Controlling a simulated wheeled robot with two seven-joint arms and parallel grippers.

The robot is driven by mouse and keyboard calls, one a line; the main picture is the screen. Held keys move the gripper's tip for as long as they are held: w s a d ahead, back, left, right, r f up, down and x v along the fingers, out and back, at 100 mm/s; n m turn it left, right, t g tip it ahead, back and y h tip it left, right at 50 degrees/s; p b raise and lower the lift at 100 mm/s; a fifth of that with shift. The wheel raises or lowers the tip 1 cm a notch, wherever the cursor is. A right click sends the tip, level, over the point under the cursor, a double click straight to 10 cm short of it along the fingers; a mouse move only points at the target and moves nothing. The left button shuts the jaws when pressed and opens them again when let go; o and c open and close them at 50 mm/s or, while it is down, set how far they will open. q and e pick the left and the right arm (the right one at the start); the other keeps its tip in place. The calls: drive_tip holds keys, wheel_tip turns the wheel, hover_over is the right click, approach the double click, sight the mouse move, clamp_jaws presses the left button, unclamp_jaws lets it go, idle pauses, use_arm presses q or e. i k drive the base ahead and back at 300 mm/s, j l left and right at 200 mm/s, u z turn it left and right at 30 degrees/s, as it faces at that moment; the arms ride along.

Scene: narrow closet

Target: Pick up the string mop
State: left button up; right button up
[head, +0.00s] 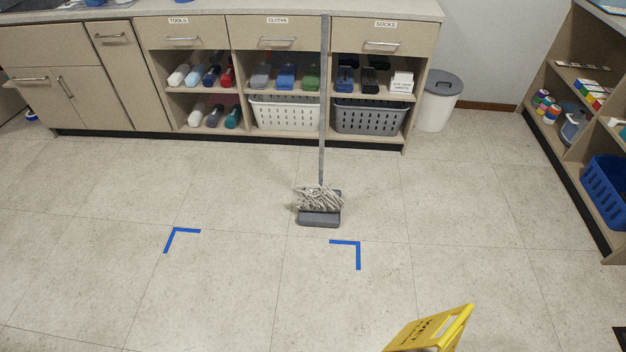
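The string mop (322,130) stands upright on the tiled floor in the middle of the head view. Its long grey handle rises in front of the cabinet, past the counter edge. Its pale string head (318,199) rests on or against a grey block-like base (319,220); I cannot tell whether they are joined. Neither of my grippers shows in this view.
A cabinet (184,61) with drawers, shelves and baskets runs along the back. A white bin (438,107) stands at its right end, and a shelf unit (590,160) on the right. A yellow wet-floor sign (432,330) is at the front. Blue tape corners (180,233) mark open floor.

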sight(322, 198)
drive_tip(key=i+j+z, duration=0.25)
drive_tip(key=i+j, duration=0.25)
drive_tip(key=j, duration=0.15)
drive_tip(key=i+j+z, duration=0.15)
drive_tip(key=j, duration=0.2)
drive_tip(key=i, duration=0.05)
